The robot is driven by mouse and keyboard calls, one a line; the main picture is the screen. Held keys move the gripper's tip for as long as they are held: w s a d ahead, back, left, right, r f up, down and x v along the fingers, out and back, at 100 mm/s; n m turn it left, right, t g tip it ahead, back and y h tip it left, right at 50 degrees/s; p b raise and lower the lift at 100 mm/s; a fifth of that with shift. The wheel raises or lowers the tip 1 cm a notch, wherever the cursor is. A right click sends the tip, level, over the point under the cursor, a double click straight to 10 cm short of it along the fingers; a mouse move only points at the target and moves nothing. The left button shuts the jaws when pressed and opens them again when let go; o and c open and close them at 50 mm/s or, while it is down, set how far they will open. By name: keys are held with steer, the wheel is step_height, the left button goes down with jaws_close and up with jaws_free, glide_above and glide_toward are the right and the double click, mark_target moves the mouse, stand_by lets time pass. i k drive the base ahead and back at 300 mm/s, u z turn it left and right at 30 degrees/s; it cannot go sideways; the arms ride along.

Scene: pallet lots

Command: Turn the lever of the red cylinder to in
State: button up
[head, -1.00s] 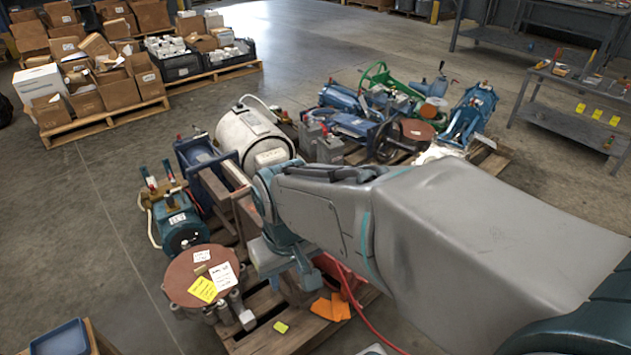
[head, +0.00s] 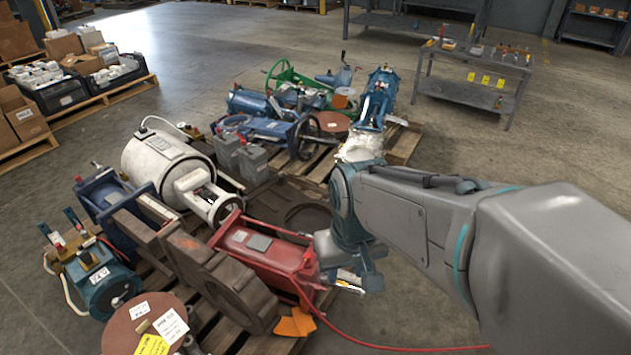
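The red cylinder (head: 265,252) lies on the near pallet in the head view, with a grey plate on its top. A red hose leads from its right end across the floor. My gripper (head: 348,282) points down just right of that end. My wrist and arm hide part of the gripper, and I cannot tell whether its fingers are open or whether they touch anything. The lever is too small and too close to my gripper to make out clearly.
A second loaded pallet (head: 402,142) stands behind.

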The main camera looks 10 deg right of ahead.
mark_target(301, 234)
steer(key=z, duration=0.1)
steer(key=i, duration=0.15)
steer(key=u, duration=0.15)
steer(key=k, duration=0.15)
steer(key=z, duration=2.5)
steer(key=i, duration=0.8)
steer(key=u, duration=3.1)
steer(key=i, duration=0.5)
steer(key=u, duration=0.05)
